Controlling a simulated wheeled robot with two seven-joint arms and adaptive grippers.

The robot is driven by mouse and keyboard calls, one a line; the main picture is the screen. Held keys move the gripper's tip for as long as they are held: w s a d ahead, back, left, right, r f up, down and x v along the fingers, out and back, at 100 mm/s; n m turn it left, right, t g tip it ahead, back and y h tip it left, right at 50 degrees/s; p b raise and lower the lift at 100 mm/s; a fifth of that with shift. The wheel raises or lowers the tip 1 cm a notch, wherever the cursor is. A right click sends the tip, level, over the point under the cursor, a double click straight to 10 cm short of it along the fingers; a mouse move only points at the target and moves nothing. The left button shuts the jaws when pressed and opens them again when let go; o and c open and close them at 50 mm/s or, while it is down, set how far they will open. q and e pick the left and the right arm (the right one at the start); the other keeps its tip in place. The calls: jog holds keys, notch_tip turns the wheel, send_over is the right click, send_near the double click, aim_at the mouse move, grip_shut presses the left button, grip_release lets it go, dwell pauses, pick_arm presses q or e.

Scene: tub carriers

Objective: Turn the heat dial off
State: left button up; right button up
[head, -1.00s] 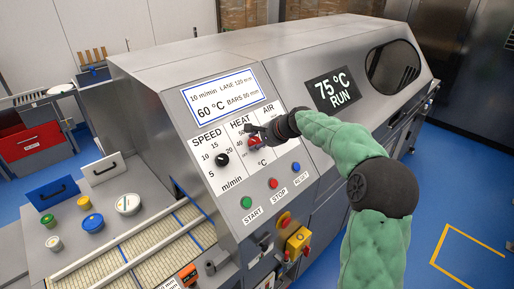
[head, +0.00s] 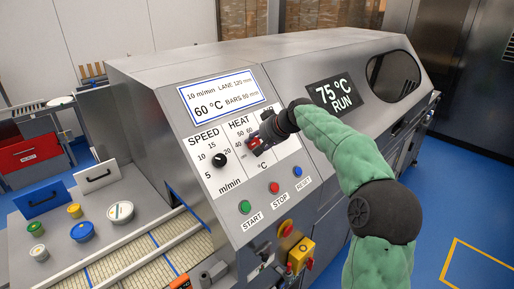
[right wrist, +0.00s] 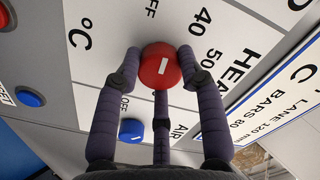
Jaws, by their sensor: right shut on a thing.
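The red heat dial (head: 254,142) sits on the sloping panel under the HEAT label, right of the black speed dial (head: 219,161). A dark display (head: 336,94) reads 75 °C RUN. My left gripper is out of view.
The blue air dial (right wrist: 131,129) is close beside my fingers. Below are green start (head: 245,207), red stop (head: 274,188) and blue reset (head: 297,171) buttons and a red-and-yellow switch (head: 300,250). Several small tubs stand on the steel surface at left.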

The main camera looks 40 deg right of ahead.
jog(key=shift+w+r+n+b, duration=0.1)
jog(key=shift+n+b, duration=0.5)
jog(key=shift+n, duration=0.6)
jog(key=shift+d+r, duration=0.1)
jog(key=shift+r, duration=0.15)
jog(key=o, duration=1.1)
jog(key=shift+c, duration=0.2)
jog(key=shift+o, duration=0.4)
jog(key=shift+w+f, duration=0.15)
jog(key=a+v, duration=0.1)
jog(key=v, duration=1.1)
jog(key=shift+d, duration=0.45)
jog(key=shift+f, duration=0.1)
